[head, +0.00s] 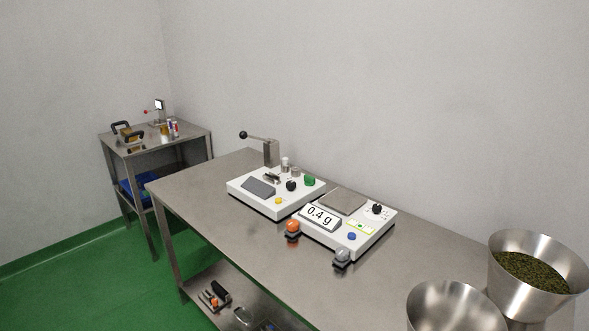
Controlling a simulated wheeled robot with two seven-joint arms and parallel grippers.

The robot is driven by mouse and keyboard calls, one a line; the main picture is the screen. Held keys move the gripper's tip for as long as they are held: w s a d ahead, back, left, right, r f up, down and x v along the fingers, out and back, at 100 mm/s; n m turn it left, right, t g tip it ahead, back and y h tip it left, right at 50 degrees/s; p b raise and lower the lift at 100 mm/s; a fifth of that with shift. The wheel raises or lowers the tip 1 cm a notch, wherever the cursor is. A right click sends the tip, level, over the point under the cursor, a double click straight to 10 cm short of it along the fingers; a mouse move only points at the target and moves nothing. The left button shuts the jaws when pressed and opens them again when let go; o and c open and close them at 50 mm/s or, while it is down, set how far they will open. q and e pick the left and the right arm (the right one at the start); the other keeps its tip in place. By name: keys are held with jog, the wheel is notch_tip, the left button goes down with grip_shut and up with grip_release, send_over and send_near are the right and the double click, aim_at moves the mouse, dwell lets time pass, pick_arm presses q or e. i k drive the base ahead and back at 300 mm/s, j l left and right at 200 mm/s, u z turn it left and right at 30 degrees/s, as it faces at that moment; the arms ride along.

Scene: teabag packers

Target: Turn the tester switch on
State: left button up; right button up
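A white device (237,185) that looks like the tester stands on the long steel table. Its top carries a grey sloped panel (258,187), a yellow button (278,201), a black knob (291,186), a green part (309,180) and a grey post (271,152) with a black-ball lever (243,134). Which of these is the switch, and its position, I cannot tell. Beside it on the right is a white scale (347,240) reading 0.4 g, with a black dial (377,208) and a blue button (352,236). Neither of my grippers is in view.
An orange-topped piece (292,227) and a grey-topped piece (342,256) stand in front of the scale. Two metal bowls are at right, one (490,262) with green leaves, one (450,300) seemingly empty. The table's left end (190,187) is clear. A small side table (190,138) stands behind.

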aim_at(308, 182)
jog(key=i+j, duration=0.75)
jog(key=j, duration=0.25)
jog(key=z, duration=1.7)
